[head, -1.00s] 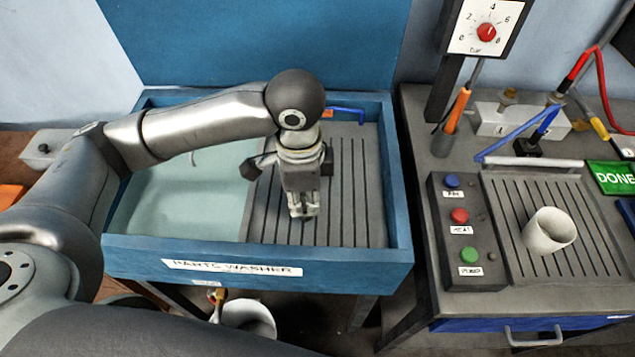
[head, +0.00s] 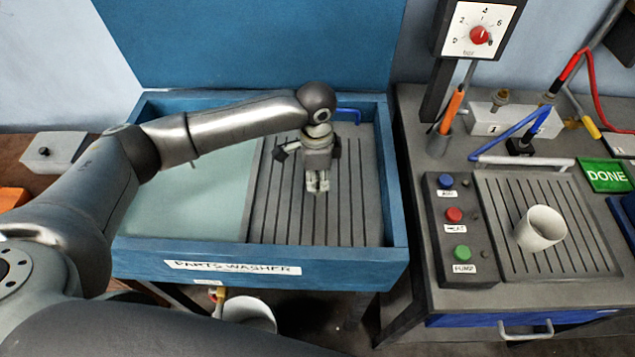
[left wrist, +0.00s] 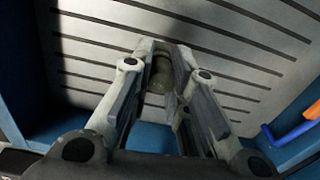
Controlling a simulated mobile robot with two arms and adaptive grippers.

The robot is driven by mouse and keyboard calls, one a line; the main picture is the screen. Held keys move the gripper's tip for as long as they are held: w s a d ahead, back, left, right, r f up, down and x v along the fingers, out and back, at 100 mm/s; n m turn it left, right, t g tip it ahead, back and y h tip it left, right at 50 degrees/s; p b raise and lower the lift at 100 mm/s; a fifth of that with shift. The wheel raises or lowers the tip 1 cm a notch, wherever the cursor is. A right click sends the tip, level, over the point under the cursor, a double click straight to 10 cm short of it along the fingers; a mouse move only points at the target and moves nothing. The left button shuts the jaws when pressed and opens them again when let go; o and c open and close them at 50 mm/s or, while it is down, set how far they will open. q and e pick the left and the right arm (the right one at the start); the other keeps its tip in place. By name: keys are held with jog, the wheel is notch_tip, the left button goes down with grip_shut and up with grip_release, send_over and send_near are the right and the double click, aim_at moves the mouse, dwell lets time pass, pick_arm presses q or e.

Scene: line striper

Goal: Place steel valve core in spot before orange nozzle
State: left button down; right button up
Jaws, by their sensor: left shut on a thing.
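My left gripper (head: 317,188) is over the ribbed metal drainboard (head: 280,215) on the right side of the blue parts washer. In the left wrist view, its fingers (left wrist: 163,62) are shut on a small dull metal cylinder (left wrist: 160,78), which looks like the steel valve core. The fingers hide part of it, and in the head view it cannot be made out. An orange nozzle (left wrist: 302,131) on a blue pipe (left wrist: 278,145) shows at the right edge of the left wrist view. In the head view my wrist hides the nozzle. My right gripper is out of view.
The washer's blue walls (head: 255,268) surround the drainboard and the pale basin (head: 195,200). At right, a bench holds a button box (head: 462,255), a white cup (head: 541,228) on a slotted plate, an orange-handled tool (head: 455,104) in a holder and a gauge (head: 482,30).

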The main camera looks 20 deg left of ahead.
aim_at(318, 186)
pick_arm(q)
notch_tip(318, 186, down, 2)
jog(key=shift+f+p, duration=0.15)
jog(key=shift+p, duration=0.25)
jog(key=shift+f, duration=0.25)
jog(key=shift+s, duration=0.1)
jog(key=shift+f, duration=0.2)
jog(key=c, duration=1.4)
grip_release()
jog(key=shift+r, duration=0.15)
notch_tip(318, 186, up, 12)
jog(key=shift+r+b, duration=0.1)
jog(key=shift+b, duration=1.1)
